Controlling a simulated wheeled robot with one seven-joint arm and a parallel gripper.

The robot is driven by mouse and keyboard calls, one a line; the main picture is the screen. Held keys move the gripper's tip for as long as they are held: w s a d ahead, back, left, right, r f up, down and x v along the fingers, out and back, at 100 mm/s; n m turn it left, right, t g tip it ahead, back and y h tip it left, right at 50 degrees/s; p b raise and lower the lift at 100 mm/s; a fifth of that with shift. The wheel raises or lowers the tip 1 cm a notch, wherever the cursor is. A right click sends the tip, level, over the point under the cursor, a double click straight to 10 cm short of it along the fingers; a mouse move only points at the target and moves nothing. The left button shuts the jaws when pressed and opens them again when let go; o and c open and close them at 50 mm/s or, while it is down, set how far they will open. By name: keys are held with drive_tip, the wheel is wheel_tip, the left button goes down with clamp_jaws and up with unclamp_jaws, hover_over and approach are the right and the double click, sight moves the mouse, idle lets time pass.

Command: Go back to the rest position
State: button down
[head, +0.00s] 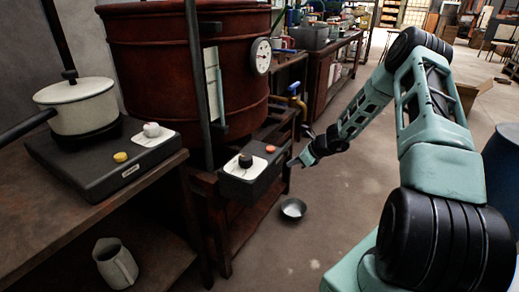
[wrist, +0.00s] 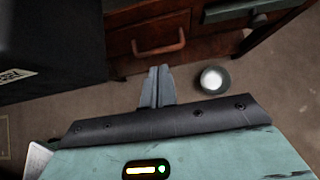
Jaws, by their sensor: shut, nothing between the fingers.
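My gripper (head: 292,163) is shut with nothing in it. In the head view it is held in the air just right of the grey control box with a black knob and an orange button (head: 254,172), and I cannot tell whether they touch. In the wrist view my gripper (wrist: 159,72) shows its two fingers together, pointing at the dark wooden furniture with a brown handle (wrist: 158,45). My arm reaches in from the right of the head view.
A large rust-red vat (head: 190,70) with a dial gauge (head: 262,56) stands behind the box. A hot plate (head: 100,150) with a white pot (head: 77,107) is on the left bench. A metal bowl (head: 293,208) lies on the floor. A blue barrel (head: 503,170) stands at right.

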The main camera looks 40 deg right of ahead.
drive_tip(key=s+a+r+n+g+p, duration=0.4)
drive_tip(key=s+a+n+g+p, duration=0.3)
drive_tip(key=s+a, duration=0.45)
drive_tip(key=s+a+r+n+g+b, duration=0.1)
drive_tip(key=a+r+n, duration=0.4)
drive_tip(key=a+n, duration=0.3)
drive_tip(key=s+a+r+n+g+b, duration=0.1)
drive_tip(key=a+r+n, duration=0.35)
drive_tip(key=a, duration=0.45)
drive_tip(key=s+a+r+n+h+b, duration=0.2)
drive_tip(key=s+a+r+n+b, duration=0.15)
drive_tip(key=s+a+n, duration=0.55)
drive_tip(key=s+a+r+n+h+b, duration=0.1)
drive_tip(key=s+a+r+n+b, duration=0.1)
drive_tip(key=s+a+r+n, duration=0.65)
wheel_tip(320, 180, up, 26)
drive_tip(key=s+d+n+p, duration=0.1)
drive_tip(key=s+p, duration=0.1)
drive_tip(key=p, duration=2.7)
drive_tip(key=shift+s+n+t, duration=0.25)
drive_tip(key=shift+n+t, duration=0.15)
drive_tip(key=shift+f, duration=0.1)
